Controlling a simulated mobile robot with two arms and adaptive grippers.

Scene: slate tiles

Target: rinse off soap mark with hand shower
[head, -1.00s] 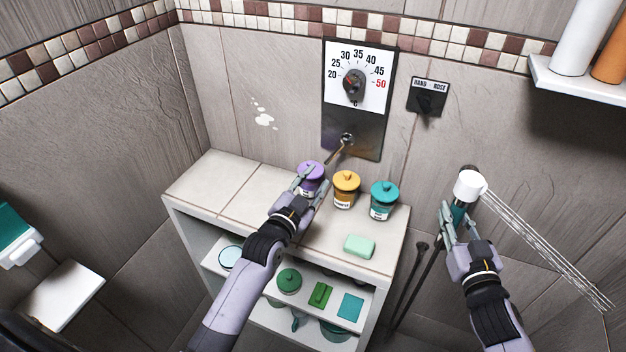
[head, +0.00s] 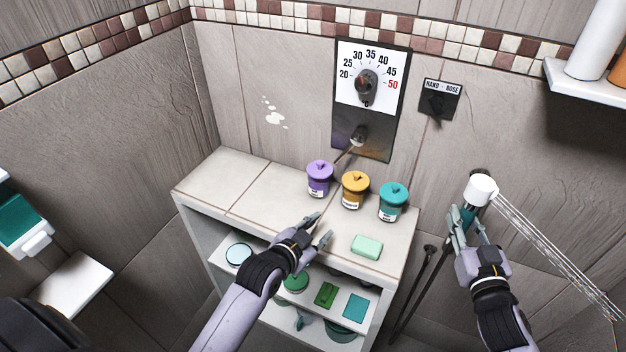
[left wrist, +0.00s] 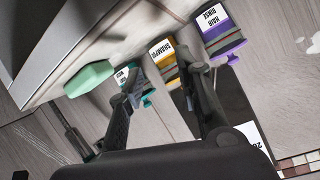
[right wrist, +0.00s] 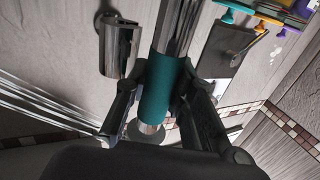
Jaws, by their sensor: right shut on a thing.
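The soap mark (head: 273,113) is a few white blotches on the back wall, left of the temperature panel. My right gripper (head: 464,222) is shut on the teal handle of the hand shower (head: 480,190). Thin streams of water leave its white head toward the lower right, away from the mark. The teal handle (right wrist: 170,92) sits between the fingers in the right wrist view. My left gripper (head: 322,229) is open and empty over the cabinet's front edge, in front of the jars. The lever (head: 353,146) below the dial (head: 367,83) points down-left.
Purple (head: 319,180), orange (head: 354,190) and teal (head: 392,202) jars stand on the tiled cabinet top (head: 230,178). A green soap bar (head: 367,246) lies near its front edge. A hand/rose switch (head: 439,100) is on the wall. A bottle shelf (head: 590,88) juts out at upper right.

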